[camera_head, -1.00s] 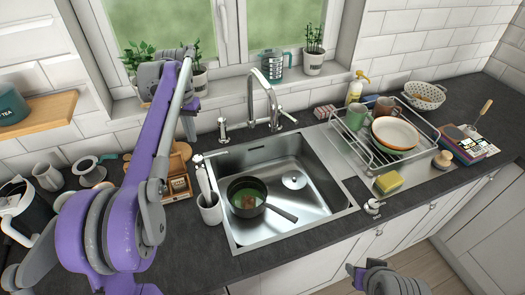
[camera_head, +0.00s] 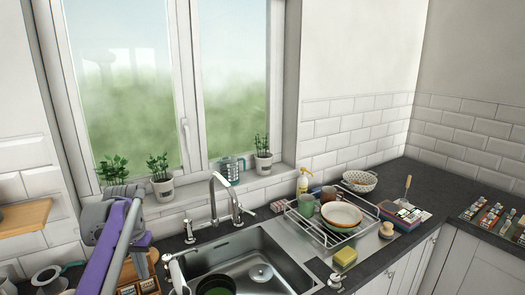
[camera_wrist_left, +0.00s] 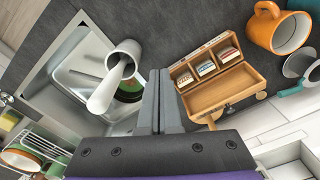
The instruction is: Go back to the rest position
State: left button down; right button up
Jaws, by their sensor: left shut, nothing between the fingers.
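My left gripper (camera_wrist_left: 160,75) is shut and empty in the left wrist view. Its two grey fingers are pressed together above the dark worktop, between a white utensil pot (camera_wrist_left: 125,50) and an open wooden tea box (camera_wrist_left: 225,90). In the head view my left arm rises from the bottom left edge, and its fingertips cannot be made out there. My right gripper is not in view.
The steel sink (camera_head: 285,262) holds a dark pan (camera_head: 215,285). A dish rack (camera_head: 300,228) with plates and mugs stands right of it, near a yellow sponge (camera_head: 345,257). Potted plants (camera_head: 162,185) line the sill. An orange mug (camera_wrist_left: 280,28) stands beyond the tea box.

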pick_arm(q)
jog(key=s+d+f+t, duration=0.2)
jog(key=s+d+f, duration=0.2)
jog(key=s, duration=0.4)
jog(key=s+d+f+t, duration=0.2)
jog(key=s+d+f, duration=0.2)
jog(key=s, duration=0.4)
jog(key=s+d+f+t, duration=0.1)
jog(key=s+d+f, duration=0.3)
jog(key=s+d, duration=0.2)
jog(key=s, duration=0.2)
jog(key=shift+s+d+f+t, duration=0.15)
jog(key=shift+s+f+t, duration=0.05)
jog(key=shift+s+t, duration=0.2)
dwell(0.8)
